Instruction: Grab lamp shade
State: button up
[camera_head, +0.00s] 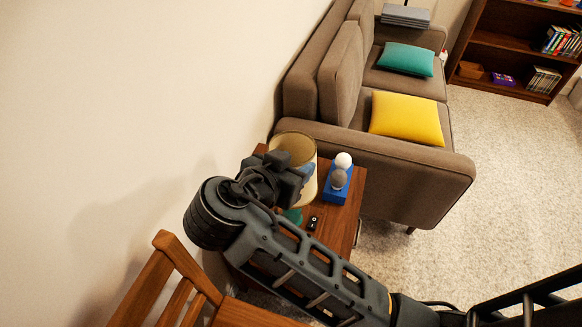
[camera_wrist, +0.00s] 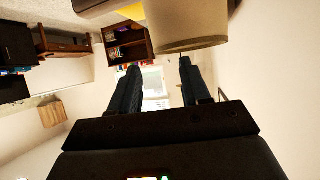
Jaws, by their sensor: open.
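The lamp shade (camera_head: 296,147) is a cream, open-topped drum above the small wooden side table (camera_head: 343,222). A teal lamp base (camera_head: 292,215) shows partly below it. My gripper (camera_head: 304,174) is in front of the shade in the head view and hides part of its side. In the wrist view the shade (camera_wrist: 188,28) fills the top middle, just above the fingertips in the picture. My gripper (camera_wrist: 160,63) is open, with its two fingers apart and nothing seen between them. I cannot tell whether a finger touches the shade.
A blue box (camera_head: 337,192) holding a white ball and a grey ball is right of the shade, near a small black item (camera_head: 312,223). A brown sofa (camera_head: 415,170) borders the table. A wooden chair (camera_head: 172,285) stands at lower left. The wall is close on the left.

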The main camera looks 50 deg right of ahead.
jog(key=shift+p+x, duration=0.4)
jog(key=shift+x, duration=2.6)
grip_shut()
